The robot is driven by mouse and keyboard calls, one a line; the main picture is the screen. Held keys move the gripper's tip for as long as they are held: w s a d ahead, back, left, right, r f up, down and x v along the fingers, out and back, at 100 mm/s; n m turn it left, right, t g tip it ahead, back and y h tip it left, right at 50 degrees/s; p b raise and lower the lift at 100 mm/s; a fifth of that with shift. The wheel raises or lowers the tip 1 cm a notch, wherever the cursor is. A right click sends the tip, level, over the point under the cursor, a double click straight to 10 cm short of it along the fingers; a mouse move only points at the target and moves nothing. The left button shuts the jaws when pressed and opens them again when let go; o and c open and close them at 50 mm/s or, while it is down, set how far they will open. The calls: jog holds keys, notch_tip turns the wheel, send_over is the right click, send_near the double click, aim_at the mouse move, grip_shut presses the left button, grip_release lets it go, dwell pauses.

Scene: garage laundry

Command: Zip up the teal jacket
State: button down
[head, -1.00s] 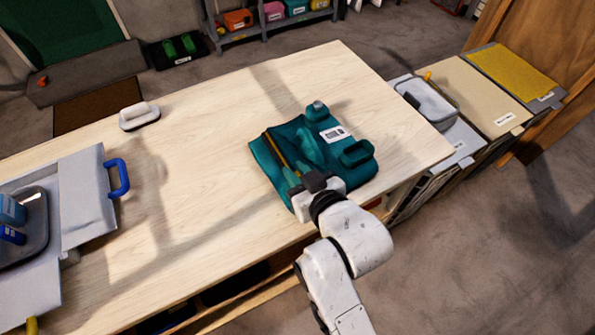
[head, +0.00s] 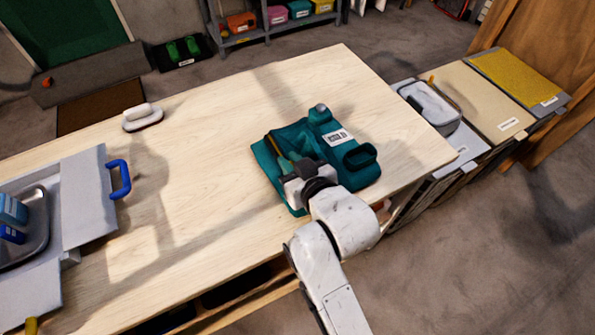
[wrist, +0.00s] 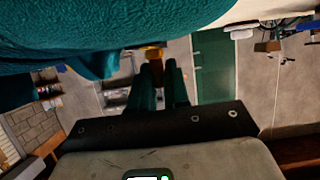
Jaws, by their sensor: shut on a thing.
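The teal jacket (head: 357,160) lies folded on the wooden table, with a white label on it. My gripper (head: 288,163) is over the jacket's left part, at the near end of that visible strip, and hides the zipper below. Teal fabric (wrist: 100,30) fills the top of that view. The exact grip is hidden in the head view.
A white-handled block (head: 143,118) stands at the table's back left. A grey case (head: 85,205) with a blue handle is at the left. A grey tub (head: 430,105) and stacked panels (head: 485,100) stand beyond the right edge. The table's middle is clear.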

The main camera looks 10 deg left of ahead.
jog(key=shift+w+a, duration=0.1)
jog(key=c, duration=1.2)
grip_release()
jog(key=shift+o, duration=0.2)
jog(key=v, duration=1)
jog(key=shift+s+d, duration=0.25)
jog(key=shift+s, duration=0.05)
jog(key=shift+r, duration=0.1)
